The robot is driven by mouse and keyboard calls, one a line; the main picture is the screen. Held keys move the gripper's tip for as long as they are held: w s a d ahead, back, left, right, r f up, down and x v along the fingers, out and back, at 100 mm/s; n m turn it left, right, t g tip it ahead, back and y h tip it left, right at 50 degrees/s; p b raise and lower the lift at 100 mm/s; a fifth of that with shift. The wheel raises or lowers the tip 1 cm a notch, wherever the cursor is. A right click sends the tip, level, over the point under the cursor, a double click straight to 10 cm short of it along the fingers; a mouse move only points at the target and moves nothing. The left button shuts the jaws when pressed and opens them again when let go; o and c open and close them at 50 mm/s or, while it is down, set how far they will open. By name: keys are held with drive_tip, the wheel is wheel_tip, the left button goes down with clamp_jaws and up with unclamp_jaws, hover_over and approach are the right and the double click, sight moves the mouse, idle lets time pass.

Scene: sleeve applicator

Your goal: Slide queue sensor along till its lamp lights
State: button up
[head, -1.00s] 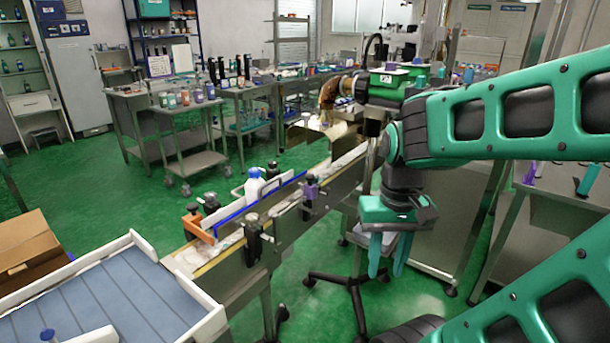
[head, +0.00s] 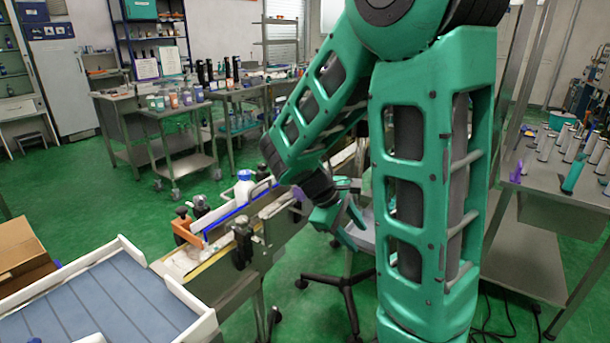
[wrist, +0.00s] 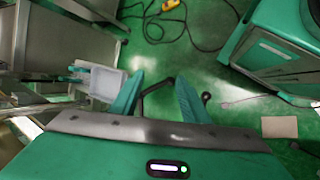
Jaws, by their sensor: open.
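The conveyor (head: 205,275) runs away from me, with clamps and small fittings along its sides. A small purple fitting (head: 297,193) on its near side rail is partly hidden by my arm. An orange bracket (head: 186,232) stands at the conveyor's near end. I cannot tell for certain which fitting is the queue sensor, and no lit lamp shows on either. My gripper (head: 350,224) is open and empty, just right of the conveyor and the purple fitting, apart from both. In the wrist view its spread fingers (wrist: 158,92) point over green floor; no sensor shows there.
A white bottle (head: 244,190) stands on the conveyor beside a blue guide strip. A black-handled clamp (head: 243,240) sticks out on the near side. A white-walled tray table (head: 95,295) is front left. A steel table with cylinders (head: 560,165) is right. My arm hides the conveyor's far part.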

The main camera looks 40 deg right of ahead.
drive_tip(key=w+a+r+n+t+h, duration=0.3)
drive_tip(key=w+a+n+t+h, duration=0.15)
drive_tip(key=w+n, duration=0.45)
drive_tip(key=w+a+r+n+t+h, duration=0.35)
drive_tip(key=w+n+h, duration=0.25)
drive_tip(key=w+n, duration=0.35)
drive_tip(key=x, duration=1)
drive_tip(key=shift+w+r, duration=0.3)
drive_tip(key=shift+w, duration=0.05)
drive_tip(key=shift+d, duration=0.15)
